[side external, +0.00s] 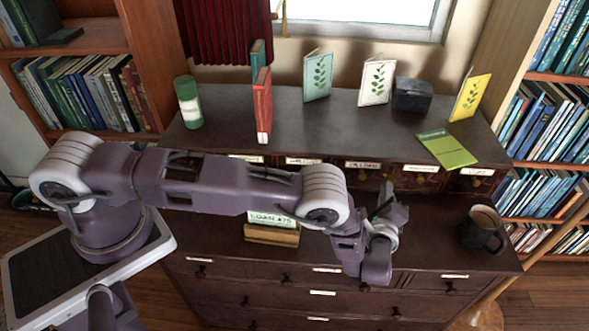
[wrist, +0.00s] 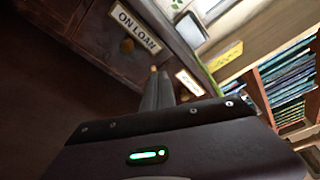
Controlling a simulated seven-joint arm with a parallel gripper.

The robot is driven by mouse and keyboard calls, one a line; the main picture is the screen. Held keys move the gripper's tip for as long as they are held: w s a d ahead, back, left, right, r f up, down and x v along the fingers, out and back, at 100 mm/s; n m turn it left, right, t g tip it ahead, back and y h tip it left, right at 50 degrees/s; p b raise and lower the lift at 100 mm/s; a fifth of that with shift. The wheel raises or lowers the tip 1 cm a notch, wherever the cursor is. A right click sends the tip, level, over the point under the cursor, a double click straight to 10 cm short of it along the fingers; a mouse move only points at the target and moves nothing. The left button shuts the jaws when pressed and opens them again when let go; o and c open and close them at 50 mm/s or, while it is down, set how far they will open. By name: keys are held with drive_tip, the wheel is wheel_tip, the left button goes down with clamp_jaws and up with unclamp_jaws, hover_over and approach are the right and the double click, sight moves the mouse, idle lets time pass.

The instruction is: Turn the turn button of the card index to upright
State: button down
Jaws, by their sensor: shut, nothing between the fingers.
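The card index (side external: 345,178) is a row of small dark drawers with white labels under the upper shelf, at the back of the desk. In the wrist view its "ON LOAN" drawer (wrist: 95,50) has a round brass knob (wrist: 127,45). A small brass-coloured tip (wrist: 154,68) shows just beyond my fingers; I cannot tell whether it is the turn button, or which way the button lies. My gripper (side external: 393,198) is in front of the drawers, right of the middle. In the wrist view its fingers (wrist: 160,88) are together and empty; contact cannot be told.
A dark mug (side external: 482,232) stands on the desk to the right. A wooden sign holder (side external: 272,235) stands behind my arm. The upper shelf carries a green book (side external: 447,150) overhanging its front edge, a red book (side external: 262,105), a green canister (side external: 188,102) and several cards.

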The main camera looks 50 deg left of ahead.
sight(383, 175)
drive_tip(key=shift+s+d, duration=0.55)
drive_tip(key=f, duration=0.1)
drive_tip(key=s+f, duration=0.1)
drive_tip(key=shift+s+f, duration=0.1)
drive_tip(key=shift+f, duration=0.2)
drive_tip(key=shift+w+a, duration=2.4)
drive_tip(key=shift+w, duration=0.05)
drive_tip(key=shift+w+d+r, duration=0.2)
drive_tip(key=shift+d+r, duration=0.05)
drive_tip(key=shift+r, duration=0.35)
drive_tip(key=shift+w+d+r, duration=0.25)
drive_tip(key=shift+w+r, duration=0.05)
drive_tip(key=shift+r, duration=0.1)
